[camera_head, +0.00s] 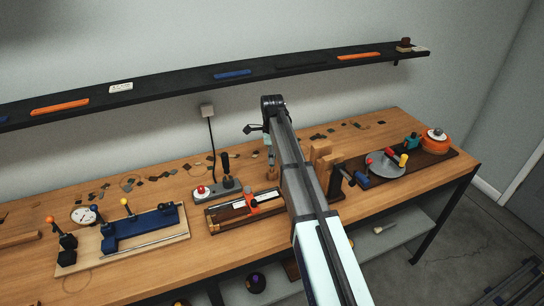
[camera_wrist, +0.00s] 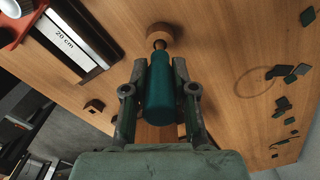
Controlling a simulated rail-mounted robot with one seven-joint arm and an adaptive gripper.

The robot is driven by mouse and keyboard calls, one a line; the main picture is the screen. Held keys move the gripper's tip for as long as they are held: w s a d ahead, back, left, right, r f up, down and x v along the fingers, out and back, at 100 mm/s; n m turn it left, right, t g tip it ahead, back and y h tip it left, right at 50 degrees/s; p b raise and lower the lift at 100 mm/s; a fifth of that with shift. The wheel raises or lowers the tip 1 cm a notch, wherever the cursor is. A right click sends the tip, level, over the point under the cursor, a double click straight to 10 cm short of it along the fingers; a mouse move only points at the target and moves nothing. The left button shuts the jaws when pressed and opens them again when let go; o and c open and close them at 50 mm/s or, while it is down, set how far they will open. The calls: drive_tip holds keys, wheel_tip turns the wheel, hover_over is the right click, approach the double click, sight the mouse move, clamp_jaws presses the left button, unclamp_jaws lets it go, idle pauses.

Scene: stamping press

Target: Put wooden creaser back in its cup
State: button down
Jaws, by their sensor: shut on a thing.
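My gripper (camera_wrist: 160,72) is shut on a teal cylindrical handle (camera_wrist: 159,90), which I take to be the creaser's. A narrow brown neck (camera_wrist: 159,45) leads from the handle to a round wooden piece (camera_wrist: 158,31). I cannot tell whether this piece is the creaser's head or its cup. In the head view my gripper (camera_head: 268,148) hangs over the middle back of the bench, partly hidden by my arm. A small wooden piece (camera_head: 271,172) shows just below it.
A ruler tray (camera_head: 232,213) lies in front on the bench (camera_head: 200,255). A joystick box (camera_head: 216,188) is to the left, and wooden blocks (camera_head: 322,160) stand close on the right. Dark scraps (camera_wrist: 282,110) lie flat nearby. A black shelf (camera_head: 180,88) runs along the wall.

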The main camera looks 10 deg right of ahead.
drive_tip(key=c, duration=0.9)
unclamp_jaws()
drive_tip(key=shift+o, duration=0.2)
wheel_tip(320, 180, up, 12)
